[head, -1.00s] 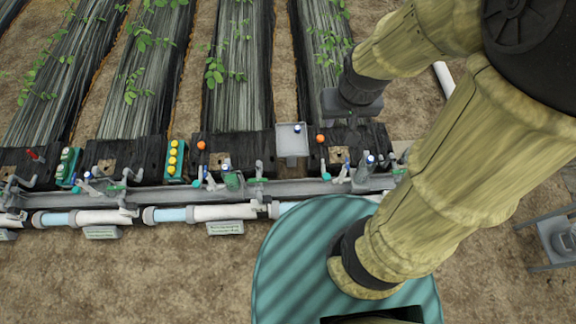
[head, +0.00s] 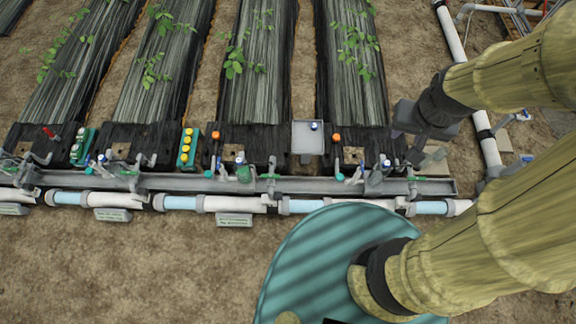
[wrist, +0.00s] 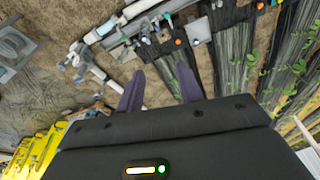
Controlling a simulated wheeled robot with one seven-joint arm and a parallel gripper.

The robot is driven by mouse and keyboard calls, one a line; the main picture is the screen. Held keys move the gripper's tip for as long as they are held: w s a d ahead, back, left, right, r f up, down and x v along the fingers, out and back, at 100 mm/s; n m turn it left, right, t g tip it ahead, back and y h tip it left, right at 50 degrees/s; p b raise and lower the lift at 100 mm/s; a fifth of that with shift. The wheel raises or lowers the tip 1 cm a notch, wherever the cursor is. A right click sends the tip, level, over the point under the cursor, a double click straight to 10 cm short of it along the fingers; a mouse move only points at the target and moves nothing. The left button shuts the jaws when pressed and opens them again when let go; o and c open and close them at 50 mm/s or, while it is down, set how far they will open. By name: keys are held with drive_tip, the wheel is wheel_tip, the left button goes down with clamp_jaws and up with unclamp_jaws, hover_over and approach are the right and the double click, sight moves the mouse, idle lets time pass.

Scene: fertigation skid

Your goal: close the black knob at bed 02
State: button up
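I cannot make out a black knob or any bed number at this size. Several planted beds end in black boards at a grey rail (head: 300,186), which carries small valves and fittings. One green fitting (head: 244,174) with a blue-and-white top stands at the third visible bed from the right edge's side pipes. My gripper (wrist: 160,68) shows in the wrist view with its two dark fingers apart and nothing between them. In the head view my gripper (head: 432,125) hangs at the right end of the row of beds, partly hidden by its own wrist.
A green box with yellow buttons (head: 187,147), a grey tray (head: 307,138), orange knobs (head: 335,137) and a red-handled lever (head: 49,132) line the row. Illegible signs (head: 234,219) lie before the pipe. A white pipe (head: 484,130) runs at the right. Bare soil (head: 140,275) lies in front.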

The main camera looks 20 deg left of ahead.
drive_tip(key=o, duration=0.3)
drive_tip(key=shift+f, duration=0.2)
drive_tip(key=w+a+f+n+g+y+b, duration=0.2)
drive_tip(key=w+a+f+n+y+b, duration=0.4)
drive_tip(key=f+b, duration=1.3)
drive_tip(key=w+a+f+n+g+y+b, duration=0.2)
drive_tip(key=w+a+f+n+y+b, duration=0.3)
drive_tip(key=f+b, duration=1.4)
drive_tip(key=w+a+f+n+g+y+b, duration=0.2)
drive_tip(key=w+a+f+n+y+b, duration=0.4)
drive_tip(key=f, duration=3.6)
drive_tip(key=shift+w+a+n+g+y+b, duration=0.1)
drive_tip(key=shift+w+a+n+b, duration=0.7)
drive_tip(key=shift+a+b, duration=1.1)
drive_tip(key=shift+w+a+n+g+y+b, duration=0.1)
drive_tip(key=shift+w+a+n+b, duration=0.6)
drive_tip(key=shift+b, duration=2.05)
drive_tip(key=shift+w+a+n+g+y+b, duration=0.1)
drive_tip(key=shift+w+a+n+b, duration=0.3)
drive_tip(key=shift+w+a+b, duration=1.2)
drive_tip(key=shift+s+a+b, duration=0.1)
drive_tip(key=shift+s+b, duration=0.35)
drive_tip(key=shift+b, duration=0.25)
